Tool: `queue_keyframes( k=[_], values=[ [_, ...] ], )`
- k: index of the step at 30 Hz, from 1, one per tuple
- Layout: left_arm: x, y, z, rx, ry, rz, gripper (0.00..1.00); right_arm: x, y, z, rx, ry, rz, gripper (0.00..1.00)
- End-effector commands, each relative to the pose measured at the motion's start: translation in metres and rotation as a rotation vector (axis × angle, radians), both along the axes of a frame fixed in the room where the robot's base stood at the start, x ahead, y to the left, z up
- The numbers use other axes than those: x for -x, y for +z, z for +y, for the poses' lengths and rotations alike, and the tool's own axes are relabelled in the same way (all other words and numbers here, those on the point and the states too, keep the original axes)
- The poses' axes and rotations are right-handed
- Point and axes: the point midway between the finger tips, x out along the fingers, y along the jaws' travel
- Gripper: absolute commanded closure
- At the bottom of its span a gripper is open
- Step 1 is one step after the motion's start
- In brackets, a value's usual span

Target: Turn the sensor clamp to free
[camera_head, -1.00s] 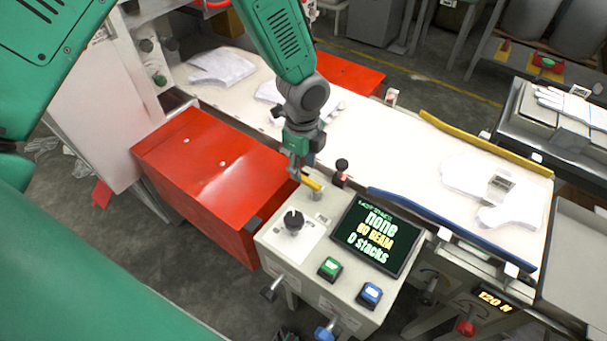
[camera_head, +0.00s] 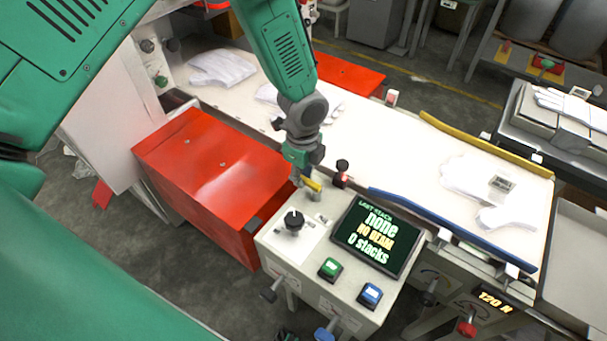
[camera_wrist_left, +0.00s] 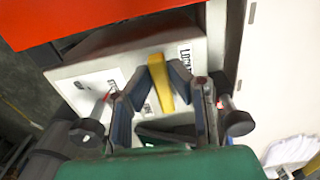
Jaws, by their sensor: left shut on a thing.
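The sensor clamp shows as a yellow lever (camera_head: 312,184) on the back edge of the white control box (camera_head: 268,238). My left gripper (camera_head: 303,180) is at this lever, coming down from above. In the left wrist view the yellow lever (camera_wrist_left: 160,80) lies between the two dark fingers (camera_wrist_left: 158,98), which are shut on it. A label reading "LOCK" (camera_wrist_left: 185,60) is beside the lever's far end; the lever points a little to its left. Part of the lever is hidden by the gripper in the head view. My right gripper is not in view.
The box carries a display (camera_head: 368,236) reading "none", "NO BEAM", "0 stacks", a black knob (camera_head: 293,219), a green button (camera_head: 330,268) and a blue button (camera_head: 370,294). A black-and-red sensor post (camera_head: 341,174) stands close right of the gripper. White gloves (camera_head: 222,67) lie on the belt behind.

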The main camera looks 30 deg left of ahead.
Motion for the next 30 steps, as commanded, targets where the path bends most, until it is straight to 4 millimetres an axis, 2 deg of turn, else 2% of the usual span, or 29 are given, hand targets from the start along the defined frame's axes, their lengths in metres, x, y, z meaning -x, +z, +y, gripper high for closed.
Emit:
queue_keyframes(
  k=[11,30],
  values=[
    [0.006,0.002,-0.001,0.001,0.168,-0.004,1.00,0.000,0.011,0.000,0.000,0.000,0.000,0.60],
    [0.027,0.002,-0.009,0.003,0.767,-0.005,1.00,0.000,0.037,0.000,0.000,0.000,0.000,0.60]
  ],
)
